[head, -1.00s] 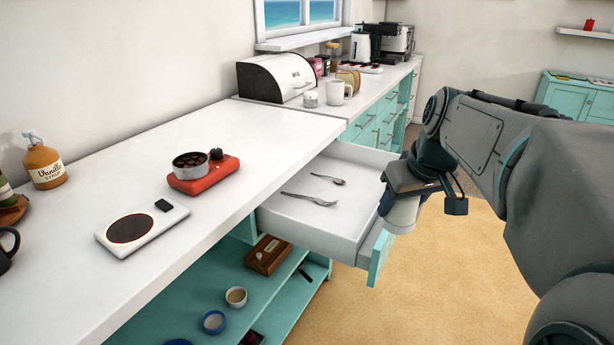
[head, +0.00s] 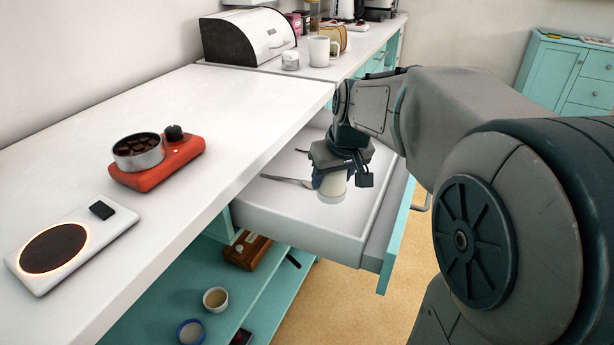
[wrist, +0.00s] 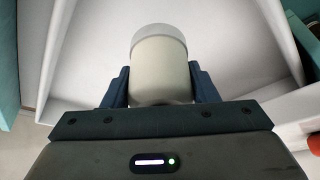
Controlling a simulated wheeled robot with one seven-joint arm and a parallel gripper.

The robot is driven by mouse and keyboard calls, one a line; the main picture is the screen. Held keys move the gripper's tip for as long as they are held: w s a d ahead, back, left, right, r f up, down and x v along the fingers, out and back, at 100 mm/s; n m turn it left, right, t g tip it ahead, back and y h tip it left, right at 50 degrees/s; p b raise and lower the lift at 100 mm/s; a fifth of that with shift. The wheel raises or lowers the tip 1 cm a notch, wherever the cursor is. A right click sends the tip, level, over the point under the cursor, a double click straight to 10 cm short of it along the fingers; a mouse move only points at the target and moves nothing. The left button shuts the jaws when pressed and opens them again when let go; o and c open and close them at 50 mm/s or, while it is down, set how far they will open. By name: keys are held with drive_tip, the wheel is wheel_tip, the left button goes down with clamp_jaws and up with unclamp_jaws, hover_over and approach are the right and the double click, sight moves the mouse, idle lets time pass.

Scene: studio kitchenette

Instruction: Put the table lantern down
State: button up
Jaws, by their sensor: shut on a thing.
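The table lantern (head: 332,187) is a small pale cylinder with a light grey end. It also shows in the wrist view (wrist: 160,70), between the two dark fingers. My gripper (head: 330,180) is shut on it and points down over the open white drawer (head: 290,222). In the wrist view my gripper (wrist: 161,88) has a finger on each side of the lantern, with white drawer surfaces beyond. I cannot tell whether the lantern touches the drawer floor.
A fork (head: 287,181) lies in the drawer, left of the lantern; another utensil is mostly hidden behind my gripper. Bowls (head: 215,299) stand on the shelf below.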

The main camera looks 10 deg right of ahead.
sight(321, 191)
drive_tip(key=shift+w+a+f, duration=0.85)
drive_tip(key=shift+w+a, duration=0.05)
drive_tip(key=shift+a, duration=0.15)
drive_tip(key=shift+f+b, duration=0.8)
drive_tip(key=shift+f, duration=1.15)
drive_tip(key=shift+f, duration=0.15)
drive_tip(key=o, duration=1.1)
drive_tip(key=shift+o, duration=0.2)
drive_tip(key=shift+r, duration=0.3)
drive_tip(key=p+v, duration=0.3)
drive_tip(key=v, duration=0.8)
drive_tip(key=shift+s+r, duration=0.25)
drive_tip(key=shift+r, duration=0.05)
